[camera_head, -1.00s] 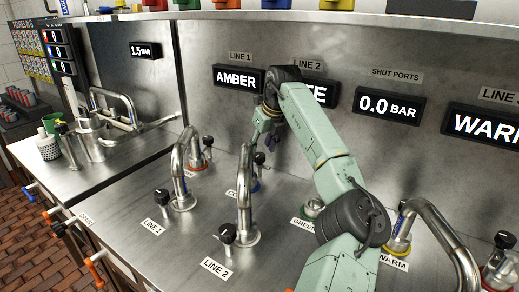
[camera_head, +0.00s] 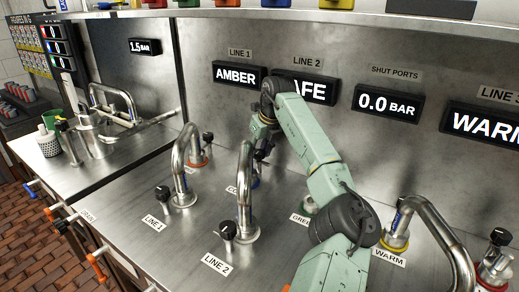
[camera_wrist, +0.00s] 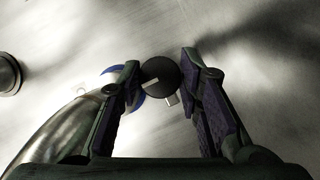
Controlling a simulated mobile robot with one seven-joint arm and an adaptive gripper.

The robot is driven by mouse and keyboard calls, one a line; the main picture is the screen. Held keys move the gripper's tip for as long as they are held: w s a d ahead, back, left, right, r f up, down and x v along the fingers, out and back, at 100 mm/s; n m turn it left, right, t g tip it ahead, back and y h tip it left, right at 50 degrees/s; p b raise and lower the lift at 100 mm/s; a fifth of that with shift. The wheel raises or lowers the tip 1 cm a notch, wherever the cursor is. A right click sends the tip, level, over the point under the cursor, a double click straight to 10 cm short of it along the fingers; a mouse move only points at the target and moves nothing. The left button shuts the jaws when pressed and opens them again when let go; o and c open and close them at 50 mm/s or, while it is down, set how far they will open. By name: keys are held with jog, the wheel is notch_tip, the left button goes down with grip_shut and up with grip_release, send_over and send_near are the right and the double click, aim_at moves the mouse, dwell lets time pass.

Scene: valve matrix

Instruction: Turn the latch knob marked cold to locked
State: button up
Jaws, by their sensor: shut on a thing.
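The cold latch knob (camera_wrist: 158,75) is a round black knob with a pale pointer line, seen between my fingers in the wrist view. My gripper (camera_wrist: 163,68) is shut on it, with one finger on each side. A blue ring (camera_wrist: 108,73) lies at the foot of the curved metal pipe (camera_wrist: 55,125) left of the knob. In the head view the knob (camera_head: 261,154) is small and partly covered by my gripper (camera_head: 262,142). Its label (camera_head: 231,190) is mostly hidden behind a pipe; only its first letters show.
Tall curved pipes stand close by, at Line 1 (camera_head: 180,165) and Line 2 (camera_head: 244,190), with black knobs (camera_head: 227,229) in front. The back panel carries displays reading AMBER (camera_head: 237,75) and 0.0 BAR (camera_head: 387,104). Open steel counter (camera_head: 120,200) lies at the left front.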

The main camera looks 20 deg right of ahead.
jog(key=shift+c, duration=1.3)
jog(key=shift+m+b, duration=0.3)
jog(key=shift+f+m+h+b, duration=0.1)
jog(key=shift+m+h+b, duration=0.3)
jog(key=shift+m+b, duration=0.1)
jog(key=m+h+b, duration=0.1)
jog(key=m+b, duration=0.1)
jog(key=m, duration=0.1)
jog(key=m+b, duration=0.1)
jog(key=m, duration=0.1)
jog(key=m+h+b, duration=0.1)
jog(key=m, duration=0.1)
jog(key=shift+a+h, duration=0.15)
jog(key=shift+h, duration=0.15)
jog(key=m, duration=0.1)
jog(key=m+g+h, duration=0.1)
jog(key=m, duration=0.2)
jog(key=shift+w+r+m+g+b, duration=0.1)
jog(key=shift+r+m+g+b, duration=0.15)
jog(key=shift+m+g+b, duration=0.05)
jog(key=shift+m+g+h+p, duration=0.5)
jog(key=shift+m+g+p, duration=0.4)
jog(key=shift+m, duration=1.4)
jog(key=shift+f, duration=0.1)
